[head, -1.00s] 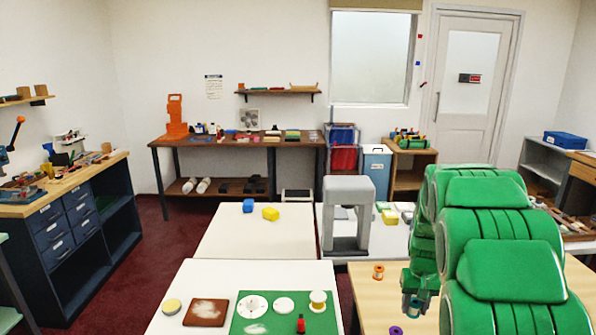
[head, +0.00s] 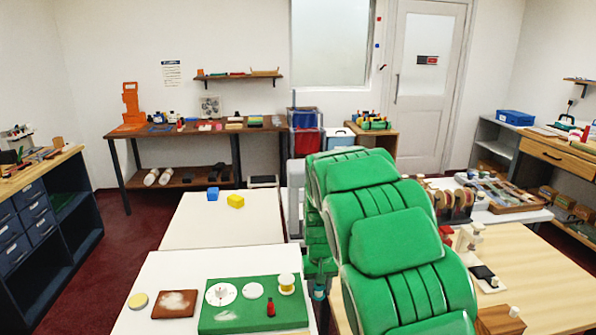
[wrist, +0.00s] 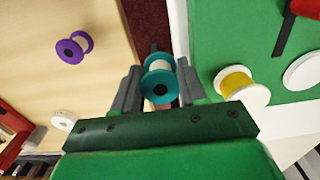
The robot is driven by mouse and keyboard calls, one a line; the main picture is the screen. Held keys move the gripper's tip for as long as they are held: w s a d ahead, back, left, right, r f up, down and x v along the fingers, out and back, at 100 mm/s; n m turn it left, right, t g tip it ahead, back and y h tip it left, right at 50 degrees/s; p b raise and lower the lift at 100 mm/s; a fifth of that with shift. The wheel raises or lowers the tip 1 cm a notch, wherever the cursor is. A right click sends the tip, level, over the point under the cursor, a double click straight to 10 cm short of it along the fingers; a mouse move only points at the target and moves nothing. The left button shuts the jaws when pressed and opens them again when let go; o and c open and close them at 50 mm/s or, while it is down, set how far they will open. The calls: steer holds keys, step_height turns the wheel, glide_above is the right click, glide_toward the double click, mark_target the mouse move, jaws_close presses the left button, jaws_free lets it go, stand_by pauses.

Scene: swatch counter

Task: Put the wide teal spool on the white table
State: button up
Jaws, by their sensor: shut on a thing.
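The wide teal spool (wrist: 158,88) is between the fingers of my gripper (wrist: 160,84), which is shut on it, in the wrist view. Below it is the dark gap between the light wooden table and the green mat's table. In the head view my arm hides most of the gripper; a small teal patch (head: 319,294) shows beside the near white table (head: 172,268), at its right edge. That table carries a green mat (head: 235,318). A second white table (head: 200,232) stands behind it.
A spool with yellow thread (wrist: 235,86) stands on the mat near my right finger. A purple spool (wrist: 70,50) lies on the wooden table (wrist: 105,75).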

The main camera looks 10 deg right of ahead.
steer(key=shift+d, duration=0.1)
steer(key=s+d+r+m, duration=0.2)
steer(key=s+d+m, duration=0.2)
steer(key=d, duration=0.6)
steer(key=s+d+r+m, duration=0.2)
steer(key=s+d+m, duration=0.15)
steer(key=d, duration=0.65)
steer(key=s+d+r+m, duration=0.2)
steer(key=s+d+m, duration=0.25)
steer(key=d, duration=0.55)
steer(key=shift+m, duration=0.3)
steer(key=w+d+f, duration=0.2)
steer(key=w+f, duration=0.1)
steer(key=w, duration=0.1)
steer(key=w+d+f, duration=0.2)
steer(key=w+f, duration=0.1)
steer(key=w, duration=0.1)
steer(key=w+d+f, duration=0.2)
steer(key=w+f, duration=0.1)
steer(key=w, duration=0.1)
steer(key=shift+w+d+f, duration=0.15)
steer(key=shift+w+f, duration=0.15)
steer(key=shift+w, duration=0.05)
steer(key=shift+w+d+f, duration=0.15)
steer(key=shift+w+f, duration=0.05)
steer(key=shift+f, duration=1.7)
steer(key=shift+f, duration=0.15)
